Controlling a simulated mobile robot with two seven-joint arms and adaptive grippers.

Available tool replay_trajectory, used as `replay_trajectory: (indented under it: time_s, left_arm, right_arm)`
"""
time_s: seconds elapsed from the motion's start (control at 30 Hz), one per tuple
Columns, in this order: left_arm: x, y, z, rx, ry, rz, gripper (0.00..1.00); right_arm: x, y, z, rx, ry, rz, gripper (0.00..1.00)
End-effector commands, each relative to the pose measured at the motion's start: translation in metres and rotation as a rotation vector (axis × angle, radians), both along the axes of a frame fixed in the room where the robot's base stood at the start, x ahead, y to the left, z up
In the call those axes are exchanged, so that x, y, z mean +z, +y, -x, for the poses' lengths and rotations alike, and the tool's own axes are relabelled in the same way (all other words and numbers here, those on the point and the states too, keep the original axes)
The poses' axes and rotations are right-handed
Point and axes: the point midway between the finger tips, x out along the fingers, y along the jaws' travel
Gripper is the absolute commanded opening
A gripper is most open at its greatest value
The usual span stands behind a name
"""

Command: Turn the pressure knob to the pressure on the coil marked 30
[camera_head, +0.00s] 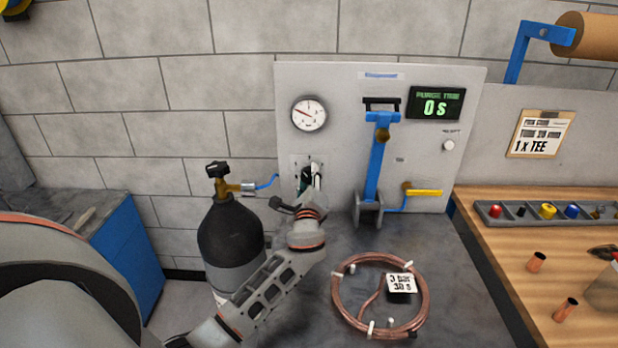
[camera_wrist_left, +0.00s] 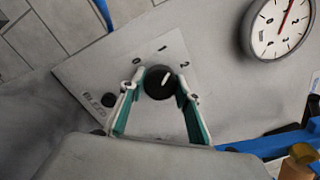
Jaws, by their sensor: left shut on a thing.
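The black pressure knob (camera_wrist_left: 160,82) with a white pointer line sits on a light plate with number marks around it. My left gripper (camera_head: 311,178) is at this plate on the grey panel, and its two green-lined fingers (camera_wrist_left: 158,98) close on the knob from both sides. In the head view the gripper mostly hides the knob. A round white gauge (camera_head: 309,114) with a red needle is above it; the gauge (camera_wrist_left: 281,27) also shows in the wrist view. The copper coil (camera_head: 338,297) lies on the dark bench with a white tag (camera_head: 401,283) that seems to read 3 bar, 30 s. My right gripper is out of view.
A black gas cylinder (camera_head: 230,240) with a brass valve stands left of the bench. A blue lever stand (camera_head: 375,165) and a yellow-handled valve (camera_head: 424,192) are right of my gripper. A wooden bench (camera_head: 500,265) is at the right.

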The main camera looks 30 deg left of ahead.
Motion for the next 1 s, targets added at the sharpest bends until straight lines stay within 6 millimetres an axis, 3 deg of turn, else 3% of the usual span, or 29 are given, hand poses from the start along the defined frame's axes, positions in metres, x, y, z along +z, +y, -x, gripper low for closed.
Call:
replay_trajectory:
  time_s: [1.0]
  left_arm:
    - [0.0001,0.0016,0.0007,0.000,0.504,-0.823,0.11]
  right_arm:
    - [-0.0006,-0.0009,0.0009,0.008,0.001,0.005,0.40]
